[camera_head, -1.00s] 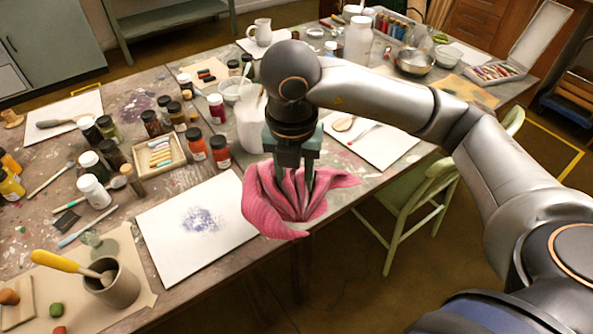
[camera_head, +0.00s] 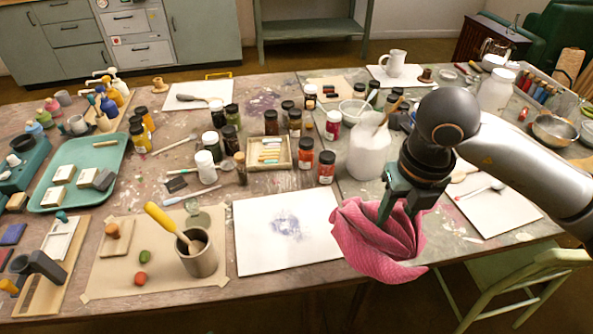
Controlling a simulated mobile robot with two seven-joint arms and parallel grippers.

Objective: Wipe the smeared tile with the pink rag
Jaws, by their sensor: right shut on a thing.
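The white tile (camera_head: 255,253) lies flat near the table's front edge, with a bluish-purple smear (camera_head: 287,226) around its middle. My right gripper (camera_head: 396,218) is shut on the bunched pink rag (camera_head: 372,243). The rag hangs in loose folds at the right end of the tile, near the front edge of the table. It overlaps the tile's right edge in the picture; whether it touches is hard to tell. The smear is uncovered. My left gripper is not in view.
A grey mug (camera_head: 198,257) with a yellow-handled tool stands left of the tile. Paint jars, a wooden chalk tray (camera_head: 270,165) and a white jug (camera_head: 368,155) stand behind it. A green tray (camera_head: 110,146) is at the left. A green chair (camera_head: 520,262) is at the front right.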

